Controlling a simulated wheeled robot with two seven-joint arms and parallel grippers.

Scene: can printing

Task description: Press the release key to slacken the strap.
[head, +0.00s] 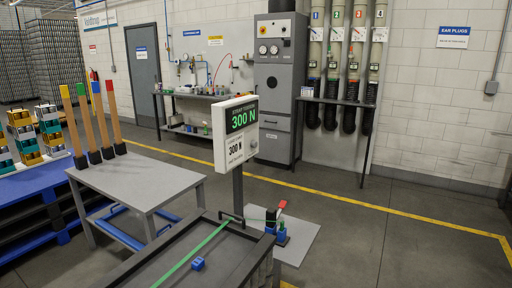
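A green strap (191,255) runs along the dark tray-like bench (232,258) at the bottom centre, up to a black bar at its far end, and a thin green line continues right towards a small device. That device (281,234) has blue, green and dark parts and a raised red-and-white piece (282,206). Which part is the release key I cannot tell. A small blue block (198,264) lies on the bench beside the strap. The display (240,118) on a post reads 300 N on its green field, with 300 N again below. Neither of my grippers is in view.
A grey table (140,182) stands left of the bench, with upright sticks in black feet (95,157) at its back left. A grey cabinet (279,90) stands at the wall. Floor at the right is clear.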

